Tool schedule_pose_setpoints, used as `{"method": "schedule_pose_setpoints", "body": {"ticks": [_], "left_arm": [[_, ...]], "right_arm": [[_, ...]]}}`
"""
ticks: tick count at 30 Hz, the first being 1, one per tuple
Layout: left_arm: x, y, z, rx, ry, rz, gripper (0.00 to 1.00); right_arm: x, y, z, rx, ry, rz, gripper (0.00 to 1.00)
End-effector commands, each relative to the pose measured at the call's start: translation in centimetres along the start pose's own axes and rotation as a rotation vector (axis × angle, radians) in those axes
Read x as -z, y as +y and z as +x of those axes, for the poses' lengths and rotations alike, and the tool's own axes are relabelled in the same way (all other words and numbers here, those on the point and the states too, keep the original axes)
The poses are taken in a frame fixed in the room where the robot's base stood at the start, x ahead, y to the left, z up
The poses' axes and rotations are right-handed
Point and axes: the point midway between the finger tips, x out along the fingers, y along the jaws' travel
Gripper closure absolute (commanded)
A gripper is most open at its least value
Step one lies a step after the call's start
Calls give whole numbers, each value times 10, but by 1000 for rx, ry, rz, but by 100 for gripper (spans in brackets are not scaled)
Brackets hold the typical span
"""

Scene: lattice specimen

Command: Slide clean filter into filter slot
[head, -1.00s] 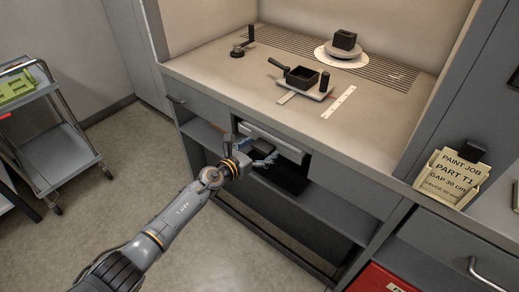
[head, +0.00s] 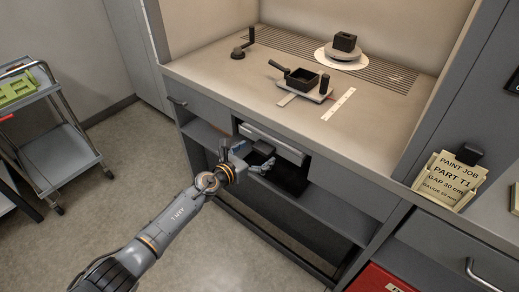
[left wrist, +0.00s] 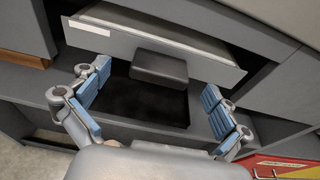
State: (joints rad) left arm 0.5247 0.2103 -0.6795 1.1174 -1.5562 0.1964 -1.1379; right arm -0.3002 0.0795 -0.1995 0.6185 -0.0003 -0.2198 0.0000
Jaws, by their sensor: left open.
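A grey front panel with a white label at its left end (left wrist: 150,45) sits in the opening under the bench; it also shows in the head view (head: 275,143). A dark block like a handle (left wrist: 158,68) sticks out from its front. Below it is a black flat area (left wrist: 150,102). I cannot tell whether the panel is the clean filter or the front of the slot. My left gripper (head: 251,156) is open in front of the block. In the left wrist view its blue-padded fingers (left wrist: 155,84) stand wide on either side of the block, apart from it. My right gripper is out of view.
The bench top (head: 220,75) overhangs the opening and holds a dark pan (head: 301,80) and a turntable (head: 340,55). A lower shelf (head: 320,210) runs underneath. A cart (head: 60,155) stands at left. The floor in front is clear.

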Motion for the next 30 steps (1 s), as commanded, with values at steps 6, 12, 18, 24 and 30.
{"method": "schedule_pose_setpoints", "body": {"ticks": [6,12,18,24,30], "left_arm": [[-1,0,-17,0,1,0,0],[-1,0,-30,0,1,0,0],[-1,0,-34,0,0,1,0],[0,0,-34,0,0,1,0],[0,1,-41,-1,2,4,0]], "right_arm": [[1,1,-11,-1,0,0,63],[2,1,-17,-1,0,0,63],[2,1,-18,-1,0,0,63],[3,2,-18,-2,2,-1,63],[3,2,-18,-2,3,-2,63]]}}
